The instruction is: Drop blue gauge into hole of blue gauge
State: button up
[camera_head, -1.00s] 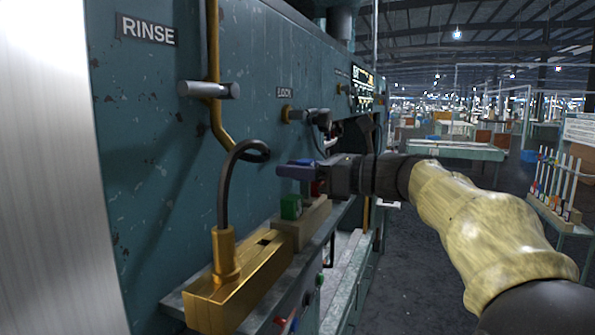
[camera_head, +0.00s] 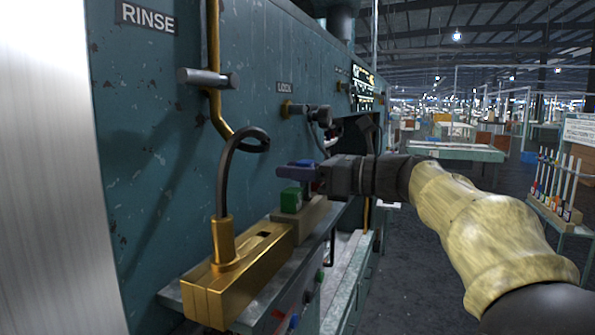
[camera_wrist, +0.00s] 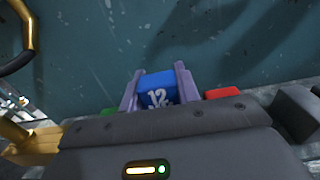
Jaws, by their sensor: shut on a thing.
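My gripper (camera_head: 298,170) is shut on the blue gauge (camera_wrist: 157,90), a block marked 12 that sits between the two purple fingers in the wrist view. In the head view the fingers mostly cover the gauge. The gripper is just above the tan gauge block (camera_head: 312,221). A green gauge (camera_head: 290,201) stands in that block and also shows left of the fingers in the wrist view (camera_wrist: 109,112). A red gauge (camera_wrist: 221,93) shows to the right. The hole for the blue gauge is hidden from both views.
A brass block (camera_head: 205,290) with an upright post and black hose (camera_head: 222,170) stands on the shelf in front of the tan block. The teal machine wall (camera_head: 150,170) rises close behind. A valve handle (camera_head: 300,110) sticks out above.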

jog(key=shift+f+b, duration=1.7)
jog(key=shift+b, duration=0.2)
jog(key=o, duration=1.1)
jog(key=shift+o, duration=0.2)
notch_tip(320, 180, up, 6)
jog(key=p, duration=0.6)
jog(key=shift+f, duration=0.25)
jog(key=shift+f+p, duration=0.1)
jog(key=shift+p, duration=1.05)
jog(key=shift+p, duration=0.45)
notch_tip(320, 180, up, 5)
jog(key=p, duration=0.6)
